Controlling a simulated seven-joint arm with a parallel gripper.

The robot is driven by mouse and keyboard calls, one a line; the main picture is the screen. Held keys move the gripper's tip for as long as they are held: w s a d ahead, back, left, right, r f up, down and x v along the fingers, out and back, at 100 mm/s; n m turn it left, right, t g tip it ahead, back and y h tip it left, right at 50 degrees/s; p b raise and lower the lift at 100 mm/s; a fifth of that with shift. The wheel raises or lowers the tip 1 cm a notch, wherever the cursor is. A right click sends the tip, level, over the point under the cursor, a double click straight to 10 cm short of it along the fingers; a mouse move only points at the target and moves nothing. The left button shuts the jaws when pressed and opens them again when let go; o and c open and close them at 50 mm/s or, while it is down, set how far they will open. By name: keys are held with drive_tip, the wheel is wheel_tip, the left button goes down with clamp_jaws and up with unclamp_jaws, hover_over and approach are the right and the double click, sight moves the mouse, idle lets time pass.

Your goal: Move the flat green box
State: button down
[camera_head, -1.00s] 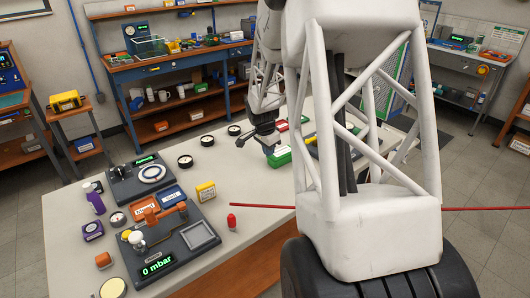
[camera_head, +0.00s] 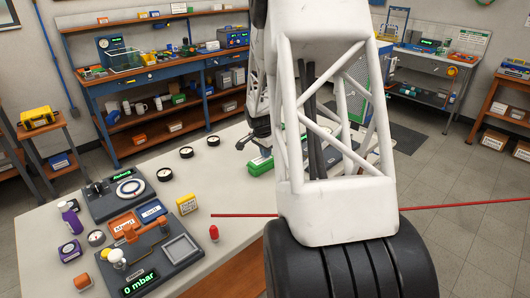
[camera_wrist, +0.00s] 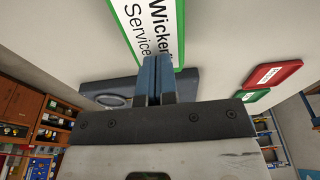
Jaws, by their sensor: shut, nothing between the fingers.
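A green box (camera_head: 261,165) lies on the pale bench, just below my gripper (camera_head: 258,138) in the head view. In the wrist view, a flat white-topped box with a green rim (camera_wrist: 152,30) and the printed words "Wicker" and "Service" lies just beyond my fingertips. My gripper (camera_wrist: 155,68) is shut, with its blue-grey fingers together and nothing held between them. The fingers overlap the box's near edge in the picture; I cannot tell whether they touch it. A smaller flat green item (camera_wrist: 256,96) lies to the right.
A flat red item (camera_wrist: 272,75) lies beside the smaller green one. Black gauges (camera_head: 186,153), a yellow box (camera_head: 187,203) and a regulator panel (camera_head: 145,250) stand on the bench's left part. My arm hides much of the bench's right side.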

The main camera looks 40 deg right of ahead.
drive_tip(key=shift+s+a+f, duration=0.15)
drive_tip(key=shift+f, duration=0.5)
drive_tip(key=shift+a+f, duration=0.1)
drive_tip(key=shift+a, duration=0.35)
drive_tip(key=a, duration=1.9)
drive_tip(key=shift+s+a+f, duration=0.1)
drive_tip(key=shift+s+a, duration=0.05)
drive_tip(key=shift+a, duration=0.2)
drive_tip(key=shift+d+r, duration=0.15)
drive_tip(key=shift+r, duration=0.9)
drive_tip(key=shift+w+r, duration=0.1)
drive_tip(key=shift+w, duration=0.1)
drive_tip(key=shift+r, duration=0.4)
wheel_tip(320, 180, up, 7)
drive_tip(key=a, duration=0.1)
drive_tip(key=shift+a+f, duration=0.15)
drive_tip(key=shift+f, duration=0.05)
